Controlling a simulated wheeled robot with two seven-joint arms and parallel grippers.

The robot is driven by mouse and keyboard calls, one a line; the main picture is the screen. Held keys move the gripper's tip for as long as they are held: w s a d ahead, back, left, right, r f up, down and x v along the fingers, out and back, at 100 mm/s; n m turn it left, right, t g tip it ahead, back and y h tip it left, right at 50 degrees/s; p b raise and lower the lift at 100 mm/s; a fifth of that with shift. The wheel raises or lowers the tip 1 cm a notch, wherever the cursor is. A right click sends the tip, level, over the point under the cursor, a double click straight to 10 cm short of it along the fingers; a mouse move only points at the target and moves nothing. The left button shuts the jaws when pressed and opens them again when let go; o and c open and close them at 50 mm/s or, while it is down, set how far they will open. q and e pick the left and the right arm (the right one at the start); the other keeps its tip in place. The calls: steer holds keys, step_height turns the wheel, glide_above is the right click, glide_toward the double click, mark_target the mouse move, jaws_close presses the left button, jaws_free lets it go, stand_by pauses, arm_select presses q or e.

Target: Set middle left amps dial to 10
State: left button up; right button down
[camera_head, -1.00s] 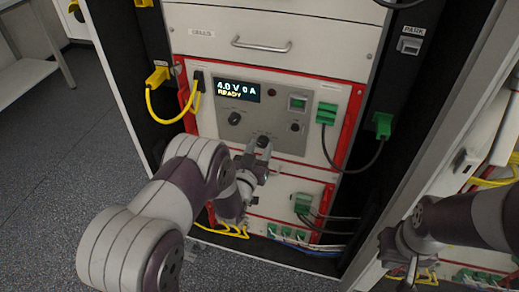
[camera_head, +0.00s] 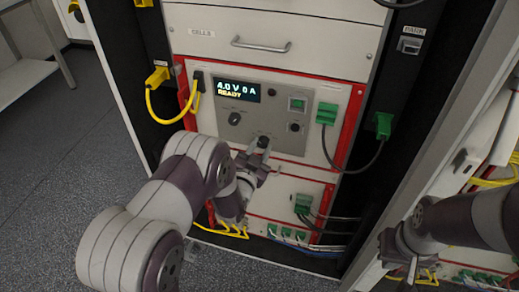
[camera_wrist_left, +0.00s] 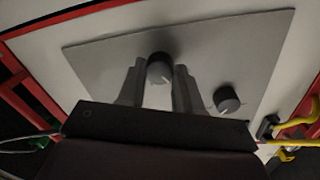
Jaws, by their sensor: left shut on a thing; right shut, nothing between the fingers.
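The panel's display (camera_head: 237,91) reads 4.0 V, 0 A and READY. A dark dial (camera_head: 263,142) sits low on the grey panel, at the tips of my left gripper (camera_head: 254,156). In the left wrist view the same dial (camera_wrist_left: 160,68) is between the two fingers of my left gripper (camera_wrist_left: 158,86), which is shut on it. Its pale pointer mark shows, but the scale is too small to read. A second dial (camera_head: 234,118) is up and left of it, free of the gripper. My right gripper (camera_head: 411,268) is shut and empty, away at the lower right.
A black plug with a yellow cable (camera_head: 198,80) is left of the display. Green connectors (camera_head: 326,113) and a dark cable are on the right. A green button (camera_head: 297,104) and a red frame (camera_head: 350,127) are nearby. A drawer handle (camera_head: 262,45) is above.

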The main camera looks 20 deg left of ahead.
arm_select(q)
steer(key=shift+m, duration=1.5)
steer(key=o, duration=1)
steer(key=shift+o, duration=0.2)
steer(key=shift+s, duration=0.15)
steer(key=s+p, duration=0.1)
steer(key=s, duration=1.1)
steer(key=shift+s+a+r, duration=0.2)
steer(key=shift+s+a, duration=0.05)
steer(key=shift+a, duration=0.2)
